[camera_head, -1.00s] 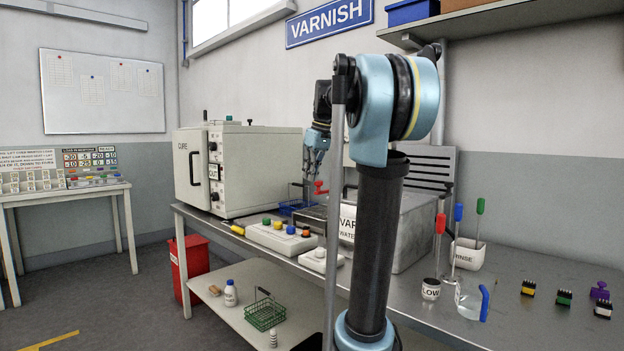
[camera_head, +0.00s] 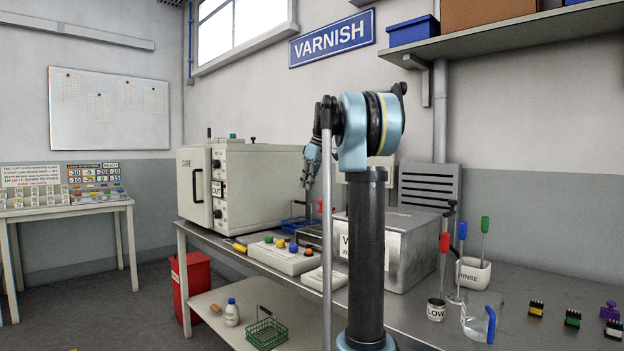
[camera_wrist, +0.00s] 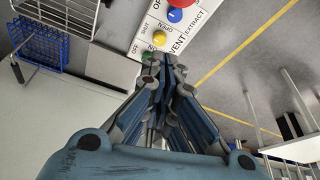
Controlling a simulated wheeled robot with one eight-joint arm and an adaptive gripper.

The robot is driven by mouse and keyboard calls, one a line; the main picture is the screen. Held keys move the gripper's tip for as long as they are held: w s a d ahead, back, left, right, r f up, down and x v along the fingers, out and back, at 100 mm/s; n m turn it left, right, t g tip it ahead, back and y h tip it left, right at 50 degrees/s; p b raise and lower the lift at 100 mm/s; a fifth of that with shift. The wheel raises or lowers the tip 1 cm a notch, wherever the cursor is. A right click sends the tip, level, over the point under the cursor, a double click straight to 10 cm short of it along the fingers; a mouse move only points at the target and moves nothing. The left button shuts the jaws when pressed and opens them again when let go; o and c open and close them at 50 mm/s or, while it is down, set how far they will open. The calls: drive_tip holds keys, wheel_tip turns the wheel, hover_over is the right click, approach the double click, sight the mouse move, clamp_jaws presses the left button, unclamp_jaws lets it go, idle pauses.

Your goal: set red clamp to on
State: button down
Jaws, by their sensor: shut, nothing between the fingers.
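A small red part (camera_head: 320,205), which looks like the red clamp's handle, stands behind the control box near the varnish tank (camera_head: 408,245). My arm's pole partly hides this area, and I cannot read the clamp's setting. My gripper (camera_head: 305,184) is shut and empty, pointing down above the bench, up and left of the red part. In the wrist view my gripper's closed fingers (camera_wrist: 160,72) reach toward a white panel (camera_wrist: 207,28) with coloured knobs and words such as OFF, SHUT, OPEN, VENT and EXTRACT. The clamp is not clearly visible there.
The CURE oven (camera_head: 250,180) stands left on the bench. A blue wire basket (camera_wrist: 40,48) lies near my gripper. The control box (camera_head: 272,260) has several coloured knobs. At right are a LOW cup (camera_head: 436,311), a RINSE holder (camera_head: 474,275) and several small connectors.

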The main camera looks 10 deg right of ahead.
drive_tip(key=shift+s+d+f, duration=0.3)
drive_tip(key=shift+d+f, duration=0.05)
drive_tip(key=shift+f, duration=0.35)
drive_tip(key=shift+s+d+f, duration=0.25)
drive_tip(key=shift+d+f, duration=0.05)
drive_tip(key=shift+f, duration=0.35)
drive_tip(key=shift+s+d+f, duration=0.3)
drive_tip(key=shift+d+f, duration=0.05)
drive_tip(key=shift+f, duration=0.35)
